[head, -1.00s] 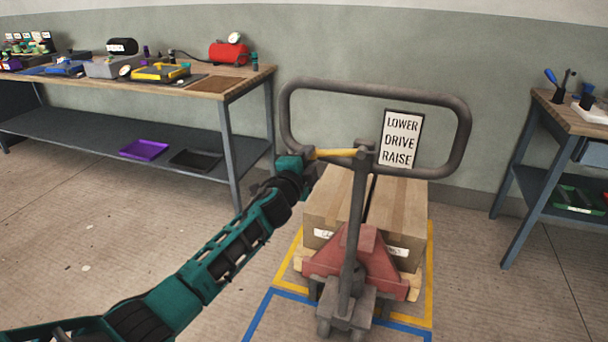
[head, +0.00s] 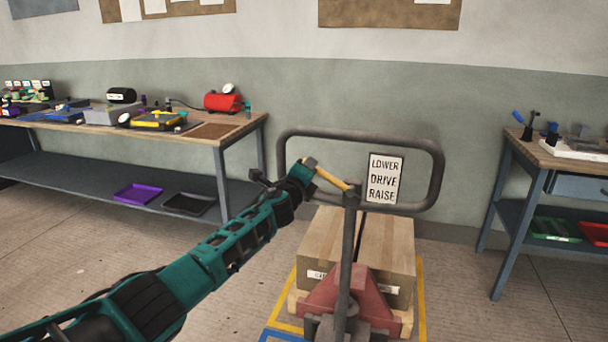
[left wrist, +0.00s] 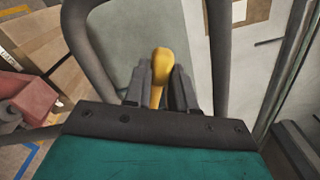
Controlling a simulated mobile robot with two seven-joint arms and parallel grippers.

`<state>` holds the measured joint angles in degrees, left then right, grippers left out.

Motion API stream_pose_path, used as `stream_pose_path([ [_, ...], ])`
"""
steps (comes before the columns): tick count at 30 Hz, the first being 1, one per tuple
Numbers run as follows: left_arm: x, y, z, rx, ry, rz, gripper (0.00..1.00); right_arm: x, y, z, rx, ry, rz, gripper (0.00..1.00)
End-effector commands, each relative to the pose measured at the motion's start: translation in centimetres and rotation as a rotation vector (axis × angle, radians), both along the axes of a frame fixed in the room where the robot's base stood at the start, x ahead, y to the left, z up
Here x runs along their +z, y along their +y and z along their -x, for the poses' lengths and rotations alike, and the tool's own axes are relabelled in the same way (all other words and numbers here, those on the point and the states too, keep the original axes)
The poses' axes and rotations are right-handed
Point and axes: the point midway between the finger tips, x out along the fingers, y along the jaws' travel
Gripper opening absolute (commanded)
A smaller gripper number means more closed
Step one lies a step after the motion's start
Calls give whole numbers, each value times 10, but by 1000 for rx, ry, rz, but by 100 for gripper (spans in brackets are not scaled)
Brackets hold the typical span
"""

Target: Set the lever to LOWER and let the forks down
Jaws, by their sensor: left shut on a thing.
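The yellow lever (head: 333,180) sits on the pallet jack's handle (head: 437,176). It slants up to the left from its pivot, toward the top of the sign. My left gripper (head: 308,165) is shut on the lever's outer end, and the lever's yellow knob (left wrist: 161,62) shows between the fingers in the left wrist view. The sign (head: 384,179) reads LOWER, DRIVE, RAISE from top to bottom. The red pallet jack (head: 350,293) stands in front of a cardboard box (head: 388,240) on a wooden pallet. The forks are hidden under the load. My right gripper is out of view.
A workbench (head: 232,140) with tools and a red tank stands at the back left. Another bench (head: 560,152) stands at the right. Yellow floor tape (head: 421,300) runs beside the pallet. The floor between the jack and right bench is clear.

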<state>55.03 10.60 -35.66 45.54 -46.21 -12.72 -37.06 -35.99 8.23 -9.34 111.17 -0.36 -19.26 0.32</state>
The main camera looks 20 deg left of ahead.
Motion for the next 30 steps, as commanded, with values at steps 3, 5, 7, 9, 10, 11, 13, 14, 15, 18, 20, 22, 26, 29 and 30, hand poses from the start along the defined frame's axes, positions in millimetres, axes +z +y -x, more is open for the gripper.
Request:
stream_pose_path([
  [3, 3, 0, 0, 2, -1, -19, 0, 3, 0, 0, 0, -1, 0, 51],
  [5, 3, -1, 0, 2, -3, -25, 0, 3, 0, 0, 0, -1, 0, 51],
  [7, 4, -1, -1, 2, -3, -29, 0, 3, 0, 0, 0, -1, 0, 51],
  [9, 4, -1, -1, 2, -3, -31, 0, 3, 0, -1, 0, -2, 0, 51],
  [10, 4, -1, -1, 1, -4, -32, 0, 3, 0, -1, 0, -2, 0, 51],
  [11, 4, -1, -1, 1, -4, -32, 0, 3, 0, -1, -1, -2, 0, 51],
  [13, 4, -1, -1, 1, -4, -33, 0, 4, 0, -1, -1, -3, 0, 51],
  [14, 4, -1, -1, 1, -4, -33, 0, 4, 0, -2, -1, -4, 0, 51],
  [15, 4, -1, -1, 1, -4, -33, 0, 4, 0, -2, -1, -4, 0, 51],
  [18, 4, -1, -1, 1, -5, -33, 30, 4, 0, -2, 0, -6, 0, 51],
  [20, 4, -1, -1, 1, -5, -32, 36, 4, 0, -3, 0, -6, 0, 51],
  [22, 4, -1, -1, 0, -3, -31, 42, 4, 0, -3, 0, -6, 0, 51],
  [26, 3, -1, 0, 0, -3, -29, 51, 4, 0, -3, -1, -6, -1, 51],
  [29, 3, -1, 0, 0, -3, -28, 51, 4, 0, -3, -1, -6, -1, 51],
  [30, 3, -1, 0, 0, -2, -28, 51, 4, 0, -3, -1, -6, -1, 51],
])
